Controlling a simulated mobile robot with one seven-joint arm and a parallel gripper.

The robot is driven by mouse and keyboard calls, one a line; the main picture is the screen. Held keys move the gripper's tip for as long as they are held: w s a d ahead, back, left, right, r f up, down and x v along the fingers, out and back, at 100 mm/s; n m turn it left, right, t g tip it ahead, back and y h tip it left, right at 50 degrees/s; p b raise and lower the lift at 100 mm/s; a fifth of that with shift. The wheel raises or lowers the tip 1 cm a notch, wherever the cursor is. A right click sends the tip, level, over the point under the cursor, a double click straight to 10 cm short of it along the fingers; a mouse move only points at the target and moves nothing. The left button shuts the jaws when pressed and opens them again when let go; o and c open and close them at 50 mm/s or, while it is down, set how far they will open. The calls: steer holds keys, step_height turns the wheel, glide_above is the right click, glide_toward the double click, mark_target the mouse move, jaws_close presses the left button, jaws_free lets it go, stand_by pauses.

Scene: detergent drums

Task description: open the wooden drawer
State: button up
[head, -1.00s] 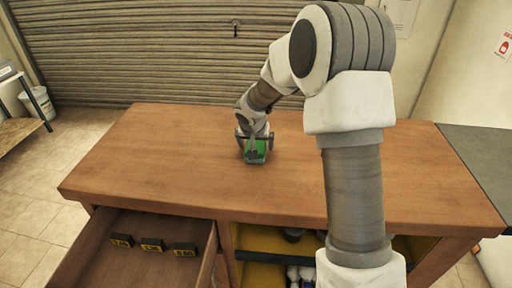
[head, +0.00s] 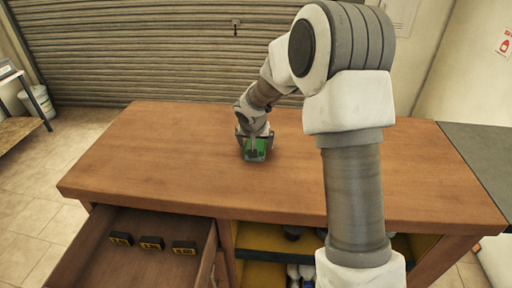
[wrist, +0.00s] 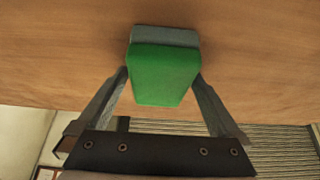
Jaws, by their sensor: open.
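The wooden drawer (head: 151,262) is pulled out at the front left of the wooden workbench, and its inside shows from above. Its front panel and handle are out of the frame. My gripper (head: 256,156) is low over the middle of the bench top, well away from the drawer. In the wrist view, my gripper's fingers (wrist: 161,80) are apart, one on each side of a green object with a grey end (wrist: 165,75). I cannot tell whether either finger touches it. The green object also shows in the head view (head: 262,145), partly hidden by my gripper.
Several small black blocks with yellow markings (head: 152,243) lie in the drawer. A yellow-lined compartment (head: 262,273) with bottles and dark items is right of it under the bench top (head: 160,160). The bench top around my gripper is clear. A roller shutter (head: 150,50) stands behind.

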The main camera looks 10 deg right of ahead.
stand_by(0.4)
steer(key=c, duration=1.4)
steer(key=shift+r, duration=0.1)
